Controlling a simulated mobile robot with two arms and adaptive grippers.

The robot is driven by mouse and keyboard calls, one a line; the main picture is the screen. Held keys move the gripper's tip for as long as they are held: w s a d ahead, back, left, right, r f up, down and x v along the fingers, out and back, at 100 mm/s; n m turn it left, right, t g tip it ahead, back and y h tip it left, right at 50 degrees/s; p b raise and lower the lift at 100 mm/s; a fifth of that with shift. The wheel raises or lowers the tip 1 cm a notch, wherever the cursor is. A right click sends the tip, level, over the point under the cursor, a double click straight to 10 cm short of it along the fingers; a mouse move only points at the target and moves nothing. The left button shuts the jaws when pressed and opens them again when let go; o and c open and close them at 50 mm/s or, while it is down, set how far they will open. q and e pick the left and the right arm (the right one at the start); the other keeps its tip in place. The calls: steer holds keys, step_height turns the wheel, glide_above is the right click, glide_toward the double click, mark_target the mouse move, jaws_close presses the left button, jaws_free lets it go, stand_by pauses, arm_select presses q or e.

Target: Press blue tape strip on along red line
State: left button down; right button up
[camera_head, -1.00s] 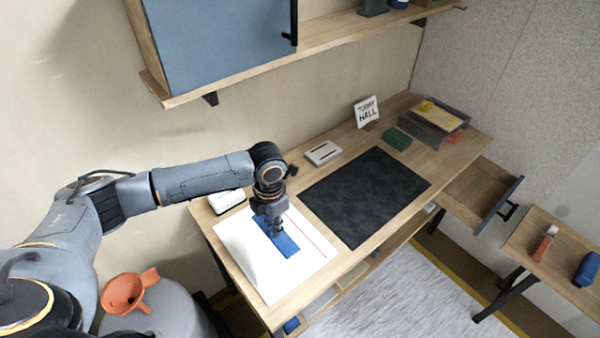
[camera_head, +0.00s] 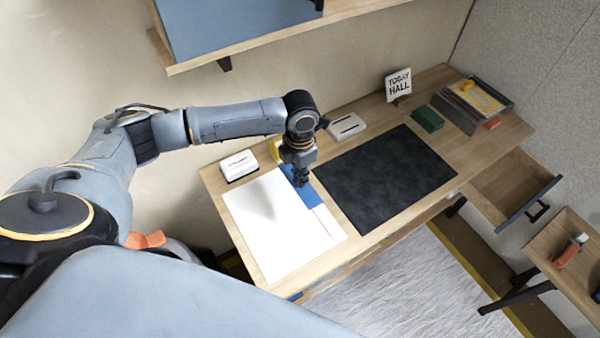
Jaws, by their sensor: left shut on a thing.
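A white sheet (camera_head: 262,228) lies on the left part of the wooden desk. The blue tape strip (camera_head: 287,172) is at the sheet's back right edge, partly hidden by my gripper. The lower part of the red line (camera_head: 323,226) shows on the sheet, just below the strip's near end. My left gripper (camera_head: 301,184) points down and is shut on the strip. I cannot tell whether the strip touches the sheet. My right gripper is not in view.
A black mat (camera_head: 385,178) lies right of the sheet. A white box (camera_head: 239,165) and a pale slotted block (camera_head: 346,127) stand near the wall. A green block (camera_head: 428,119), a sign (camera_head: 398,84) and a tray (camera_head: 474,105) stand farther right. A drawer (camera_head: 512,188) is open.

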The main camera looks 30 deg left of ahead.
arm_select(q)
steer(key=b, duration=0.5)
glide_above(300, 205)
step_height(300, 205, down, 8)
steer(key=shift+r, duration=0.1)
steer(key=shift+f, duration=0.6)
steer(key=shift+f+b, duration=0.35)
steer(key=shift+f, duration=0.05)
steer(key=shift+f+b, duration=0.65)
steer(key=shift+f, duration=0.45)
stand_by(1.0)
steer(key=c, duration=1.3)
jaws_free()
